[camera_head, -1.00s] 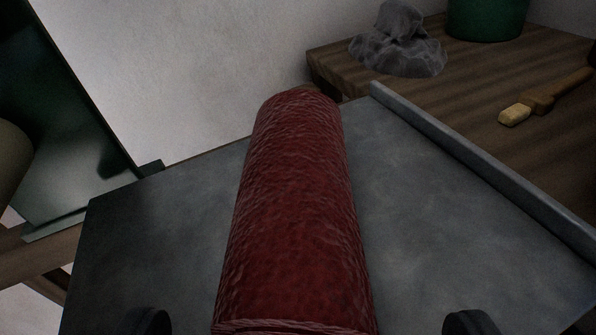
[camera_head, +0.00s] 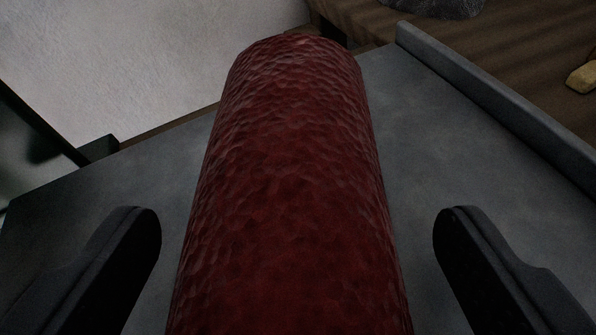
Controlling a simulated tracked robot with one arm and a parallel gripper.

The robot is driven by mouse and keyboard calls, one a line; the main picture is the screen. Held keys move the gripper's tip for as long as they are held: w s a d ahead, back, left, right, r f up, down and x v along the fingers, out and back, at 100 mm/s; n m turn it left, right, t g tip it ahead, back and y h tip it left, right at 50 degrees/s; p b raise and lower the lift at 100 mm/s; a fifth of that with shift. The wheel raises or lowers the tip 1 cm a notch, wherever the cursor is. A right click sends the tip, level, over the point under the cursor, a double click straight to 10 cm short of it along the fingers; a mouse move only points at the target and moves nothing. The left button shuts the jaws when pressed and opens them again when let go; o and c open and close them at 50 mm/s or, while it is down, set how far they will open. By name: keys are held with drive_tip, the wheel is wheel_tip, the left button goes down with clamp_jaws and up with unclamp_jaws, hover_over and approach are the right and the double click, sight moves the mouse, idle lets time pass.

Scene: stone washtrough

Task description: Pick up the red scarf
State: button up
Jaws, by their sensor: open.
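The red scarf (camera_head: 290,190) is a thick, rough-textured roll lying lengthwise on a grey stone slab (camera_head: 440,160). It runs from the bottom edge of the view up toward the slab's far end. My gripper (camera_head: 297,222) is open, with one black finger on each side of the scarf. Gaps of bare slab show between the scarf and both fingers in the picture. The near end of the scarf is cut off by the bottom of the view.
A raised stone rim (camera_head: 500,100) runs along the slab's right side. Beyond it is a brown wooden surface (camera_head: 380,22) with part of a grey crumpled thing (camera_head: 440,6) and a yellowish block end (camera_head: 583,77). A dark panel (camera_head: 30,150) stands at the left.

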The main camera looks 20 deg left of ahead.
drive_tip(key=c, duration=1.2)
drive_tip(key=shift+w+r, duration=0.1)
drive_tip(key=shift+r, duration=0.05)
drive_tip(key=shift+c, duration=0.2)
